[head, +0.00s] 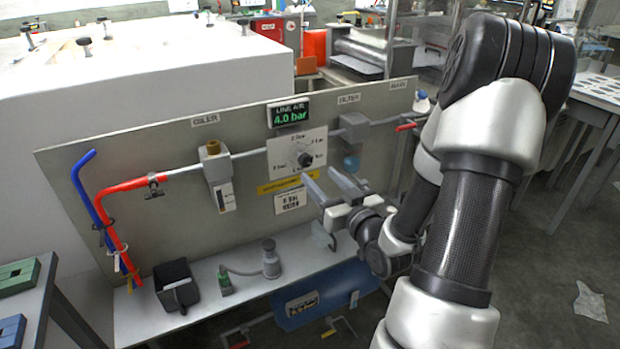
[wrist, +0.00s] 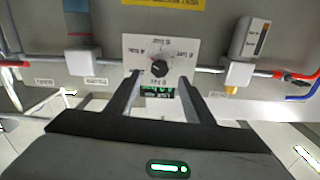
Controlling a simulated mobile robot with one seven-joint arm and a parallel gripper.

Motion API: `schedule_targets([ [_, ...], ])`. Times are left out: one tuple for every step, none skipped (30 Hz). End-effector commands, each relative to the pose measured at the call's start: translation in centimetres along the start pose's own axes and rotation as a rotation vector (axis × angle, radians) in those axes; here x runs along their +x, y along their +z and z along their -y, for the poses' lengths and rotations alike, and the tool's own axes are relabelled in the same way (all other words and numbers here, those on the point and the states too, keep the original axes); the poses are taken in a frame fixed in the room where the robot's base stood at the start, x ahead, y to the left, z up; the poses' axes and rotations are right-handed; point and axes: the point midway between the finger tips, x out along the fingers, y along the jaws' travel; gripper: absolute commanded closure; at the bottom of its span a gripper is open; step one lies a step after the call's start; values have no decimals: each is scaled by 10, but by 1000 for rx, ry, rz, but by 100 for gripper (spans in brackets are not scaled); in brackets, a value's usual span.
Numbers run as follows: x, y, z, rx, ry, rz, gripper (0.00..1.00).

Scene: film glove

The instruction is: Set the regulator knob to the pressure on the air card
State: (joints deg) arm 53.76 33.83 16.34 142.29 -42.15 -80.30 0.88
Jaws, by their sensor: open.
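The black regulator knob (head: 304,159) sits on a white dial plate (head: 284,153) in the middle of the upright grey panel. Above it, a green display (head: 288,114) reads 4.0 bar under "LINE AIR". The white air card (head: 292,203) is on the panel below a yellow strip; its figure is too small to read surely. My gripper (head: 323,177) is open and empty, in front of the panel, to the lower right of the knob. The wrist view is upside down: the knob (wrist: 159,68) lies ahead between the lines of my gripper's fingers (wrist: 159,82), apart from them.
The oiler (head: 217,168) is on the pipe left of the dial; the filter (head: 354,128) is to the right. Red and blue hoses (head: 104,215) hang at the left. A black bin (head: 177,287) and a small grey fitting (head: 270,260) stand on the shelf below.

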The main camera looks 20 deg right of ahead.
Motion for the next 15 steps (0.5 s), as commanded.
schedule_targets([
  [12, -2, 2, 1, -4, -2, 52],
  [18, -2, 1, 0, -3, -2, 52],
  [25, -2, 1, 0, -3, -2, 52],
  [31, -2, 1, -1, -3, -2, 52],
  [36, -2, 1, 0, -2, -1, 52],
  [42, -2, 1, 0, -2, -2, 52],
  [46, -2, 1, 0, -2, -2, 52],
  [50, -2, 1, 0, -2, -1, 52],
  [54, -2, 0, 0, -1, -1, 52],
  [57, -2, 0, 1, 0, -1, 52],
  [59, -2, 0, 1, 0, 0, 52],
  [62, -2, 0, 1, 0, 0, 52],
  [63, -2, 0, 1, 0, 0, 52],
  [64, -2, 0, 1, 0, 0, 52],
  [65, -2, 0, 1, 0, 0, 52],
])
